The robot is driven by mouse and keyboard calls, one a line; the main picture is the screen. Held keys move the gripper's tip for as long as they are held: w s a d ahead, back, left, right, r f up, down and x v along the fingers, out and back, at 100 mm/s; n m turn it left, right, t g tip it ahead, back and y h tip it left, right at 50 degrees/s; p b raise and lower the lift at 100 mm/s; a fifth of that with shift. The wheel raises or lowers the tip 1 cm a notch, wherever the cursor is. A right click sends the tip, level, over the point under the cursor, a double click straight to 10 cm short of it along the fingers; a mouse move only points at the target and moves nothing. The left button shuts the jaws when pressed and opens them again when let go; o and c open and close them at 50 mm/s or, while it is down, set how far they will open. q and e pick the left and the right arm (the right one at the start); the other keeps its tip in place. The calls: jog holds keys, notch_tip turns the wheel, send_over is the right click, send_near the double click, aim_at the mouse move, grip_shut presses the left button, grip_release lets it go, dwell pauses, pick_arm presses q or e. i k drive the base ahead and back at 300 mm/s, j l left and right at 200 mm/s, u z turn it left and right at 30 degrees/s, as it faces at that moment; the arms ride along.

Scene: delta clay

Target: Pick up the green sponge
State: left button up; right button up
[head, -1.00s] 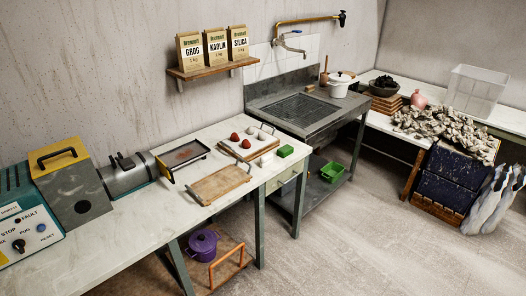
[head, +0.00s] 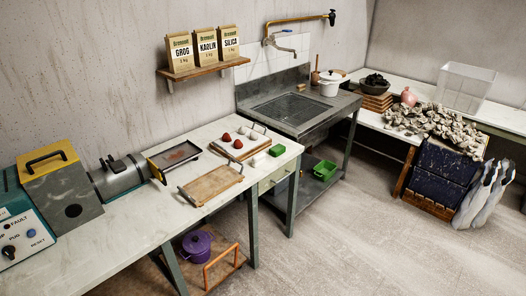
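The green sponge (head: 277,151) is a small bright green block. It lies on the white worktop (head: 225,212) near its right end, beside a white block (head: 258,160) and to the right of a board with red and white balls. Neither of my grippers shows in the head view, so nothing touches the sponge.
A wooden tray with handles (head: 212,184) and a dark metal tray (head: 174,156) lie left of the sponge. A steel sink (head: 297,108) stands behind. A green basket (head: 325,170) sits on the shelf under the sink. Open floor (head: 370,245) lies in front.

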aim_at(278, 150)
jog(key=i+z, duration=0.15)
jog(key=i, duration=0.3)
jog(key=i+j+z, duration=0.15)
jog(key=i, duration=0.25)
jog(key=i+j+z, duration=0.15)
jog(key=i, duration=0.3)
jog(key=i+j+z, duration=0.15)
jog(key=i, duration=0.4)
jog(key=i+j+z, duration=0.1)
jog(key=i, duration=0.45)
jog(key=j, duration=0.1)
